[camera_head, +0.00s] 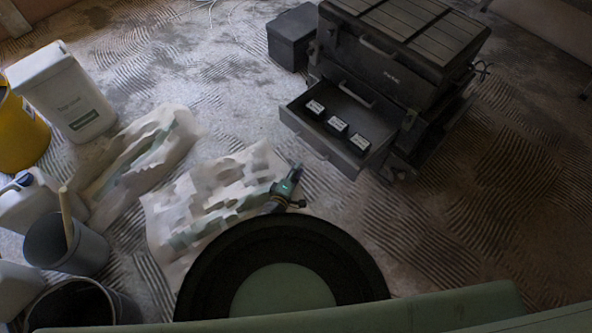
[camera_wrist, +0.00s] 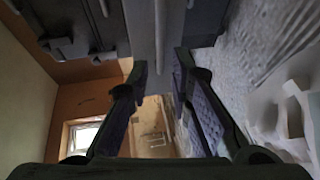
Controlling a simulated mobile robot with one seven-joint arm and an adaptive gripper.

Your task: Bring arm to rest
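My gripper (camera_wrist: 161,66) shows in the wrist view with its two dark fingers spread apart. I see nothing held between them. A grey panel-like part (camera_wrist: 155,25) lies beyond the fingertips; I cannot tell its distance. In the head view I cannot make out the gripper. There, a dark tool chest (camera_head: 395,50) stands at the upper right with its drawer (camera_head: 318,143) pulled open. Several small dark boxes with white labels (camera_head: 337,125) sit in a row in the drawer.
A teal tool (camera_head: 287,185) lies by a crumpled bag (camera_head: 210,200). A white canister (camera_head: 65,95), a yellow bucket (camera_head: 20,130) and a grey bucket (camera_head: 65,245) stand at left. A dark case (camera_head: 292,38) is beside the chest. Floor at right (camera_head: 500,190) is clear.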

